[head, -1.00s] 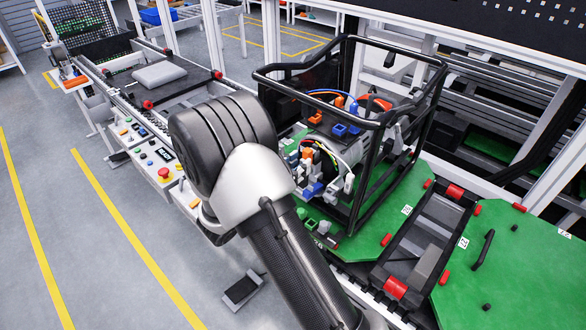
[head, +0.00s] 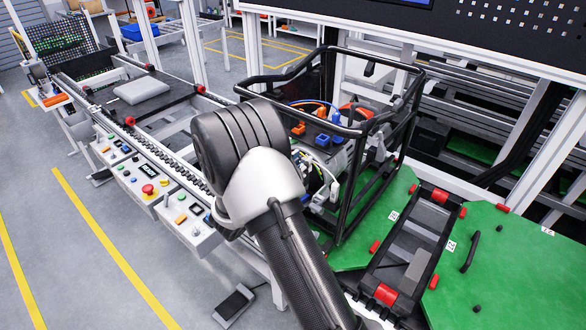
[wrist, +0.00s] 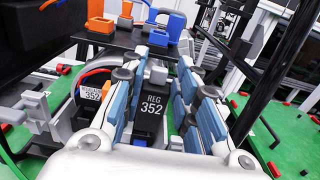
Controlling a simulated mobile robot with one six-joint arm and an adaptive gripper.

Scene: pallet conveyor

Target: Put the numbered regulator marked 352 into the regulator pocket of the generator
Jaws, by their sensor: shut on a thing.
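The regulator marked 352 (wrist: 151,112) is a black block with white lettering "REG 352", seen between the blue-padded fingers of my gripper (wrist: 160,75) in the wrist view. The gripper is shut on it. The generator stands in a black tube frame (head: 412,118) on a green pallet in the head view. A white tag reading 352 (wrist: 92,93) shows on the generator, left of my gripper. I cannot make out the regulator pocket. In the head view my arm hides the gripper, the regulator and part of the generator.
Orange and blue connectors (wrist: 168,24) sit on a dark plate just beyond the fingers. Frame tubes stand close on the right. A control panel (head: 150,185) with buttons runs along the conveyor's left side. Grey floor lies open at the left.

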